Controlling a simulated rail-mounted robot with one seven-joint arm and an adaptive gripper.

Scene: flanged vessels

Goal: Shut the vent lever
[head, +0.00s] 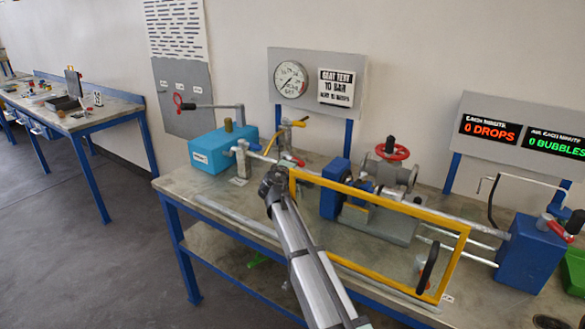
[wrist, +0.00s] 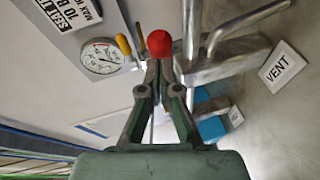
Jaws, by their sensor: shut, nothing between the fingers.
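A lever with a red tip (wrist: 159,43) shows in the wrist view just beyond my fingertips, likely the vent lever. A white VENT label (wrist: 283,65) is to its right, beside metal pipework. In the head view a red handle (head: 295,159) shows just behind my gripper (head: 272,180), at the left end of the yellow-framed guard. My gripper, also in the wrist view (wrist: 157,68), is shut and empty, its fingertips close to the red tip. I cannot tell whether they touch it. My gripper hides part of the pipework around the lever.
A yellow-framed guard (head: 378,196) stands right of my gripper. A blue pump box (head: 222,148) is at the left, with a yellow lever (head: 299,124) behind. A pressure gauge (head: 291,79) is on the back panel. A vessel with a red handwheel (head: 392,152) stands behind the guard.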

